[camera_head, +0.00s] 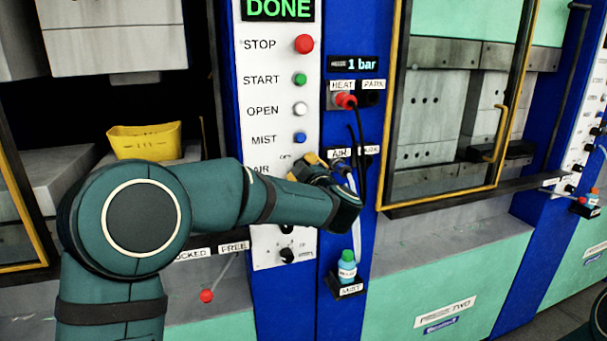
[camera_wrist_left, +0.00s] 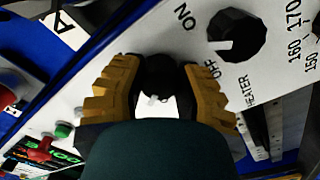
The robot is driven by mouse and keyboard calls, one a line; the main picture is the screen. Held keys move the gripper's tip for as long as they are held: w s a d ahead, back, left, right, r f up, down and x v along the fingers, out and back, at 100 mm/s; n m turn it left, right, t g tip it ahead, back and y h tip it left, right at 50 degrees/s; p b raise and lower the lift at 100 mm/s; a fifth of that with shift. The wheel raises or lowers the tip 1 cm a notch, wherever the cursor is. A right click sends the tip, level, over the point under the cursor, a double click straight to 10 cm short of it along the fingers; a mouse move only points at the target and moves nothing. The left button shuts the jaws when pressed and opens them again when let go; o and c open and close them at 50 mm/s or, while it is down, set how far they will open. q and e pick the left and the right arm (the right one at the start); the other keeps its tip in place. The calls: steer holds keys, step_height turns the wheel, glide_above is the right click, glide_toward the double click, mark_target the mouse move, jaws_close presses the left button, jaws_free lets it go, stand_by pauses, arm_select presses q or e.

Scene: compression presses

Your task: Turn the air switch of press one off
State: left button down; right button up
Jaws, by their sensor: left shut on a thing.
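The panel of the press (camera_head: 277,120) is white on a blue column, with an AIR label above a switch that my left arm hides in the head view. My left gripper (camera_head: 312,165) reaches in front of this spot. In the left wrist view, my left gripper (camera_wrist_left: 158,85) has its yellow fingers on both sides of a black air switch knob (camera_wrist_left: 159,72) and is shut on it. A white mark on the knob shows, but its ON and OFF labels are not readable. My right gripper is not in view.
The heater knob (camera_wrist_left: 237,35) with ON and OFF marks sits close beside the fingers. STOP (camera_head: 304,44), START (camera_head: 300,79) and other buttons are above. Hoses (camera_head: 357,150) and a small bottle (camera_head: 347,266) are to the right. A yellow tray (camera_head: 145,139) is left.

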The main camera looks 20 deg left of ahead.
arm_select(q)
steer(key=shift+f, duration=0.15)
steer(key=c, duration=0.6)
jaws_free()
steer(key=shift+w+d, duration=0.1)
steer(key=v, duration=1.2)
